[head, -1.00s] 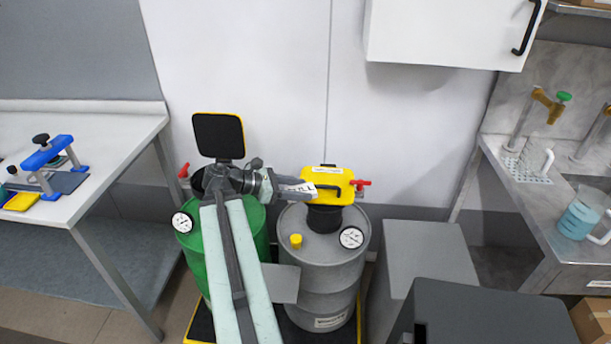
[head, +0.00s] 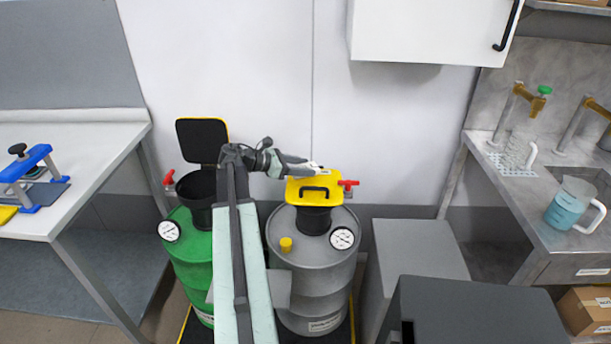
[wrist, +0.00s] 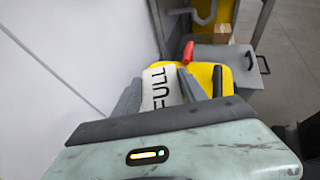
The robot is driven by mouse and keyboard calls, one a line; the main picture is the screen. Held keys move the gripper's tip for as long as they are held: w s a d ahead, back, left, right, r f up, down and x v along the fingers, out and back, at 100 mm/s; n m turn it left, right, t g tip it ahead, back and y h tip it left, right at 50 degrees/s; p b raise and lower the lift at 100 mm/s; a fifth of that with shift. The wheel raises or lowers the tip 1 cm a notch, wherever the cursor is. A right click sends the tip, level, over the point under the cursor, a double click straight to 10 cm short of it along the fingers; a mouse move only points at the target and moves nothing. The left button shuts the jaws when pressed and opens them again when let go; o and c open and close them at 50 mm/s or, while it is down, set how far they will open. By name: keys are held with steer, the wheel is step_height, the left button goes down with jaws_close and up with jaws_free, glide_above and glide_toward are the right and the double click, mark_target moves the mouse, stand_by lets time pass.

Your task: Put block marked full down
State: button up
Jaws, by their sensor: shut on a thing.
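The block marked FULL (wrist: 161,88) is white with black letters. It sits between the two grey fingers of my gripper (wrist: 163,84) in the wrist view. In the head view my gripper (head: 303,165) points right, with the pale block (head: 316,168) at its tip, at the back edge of the yellow lid (head: 328,189). The lid is closed on the funnel of the grey drum (head: 312,262). In the wrist view the yellow lid (wrist: 206,76) lies behind and right of the block. I cannot tell whether the block touches the lid.
The green drum (head: 190,248) stands left, its black lid (head: 202,141) raised open. A grey box (head: 420,250) stands right of the drums. A white wall cabinet (head: 430,30) hangs above right. Workbenches flank both sides. The wall is close behind.

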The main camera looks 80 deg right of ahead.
mark_target(305, 180)
steer(key=shift+s+d, duration=0.15)
steer(key=shift+d, duration=0.55)
step_height(305, 180, down, 4)
steer(key=b, duration=0.4)
steer(key=shift+r, duration=0.2)
steer(key=shift+f, duration=0.2)
steer(key=o, duration=1.4)
steer(key=shift+c, duration=0.2)
steer(key=shift+a, duration=0.1)
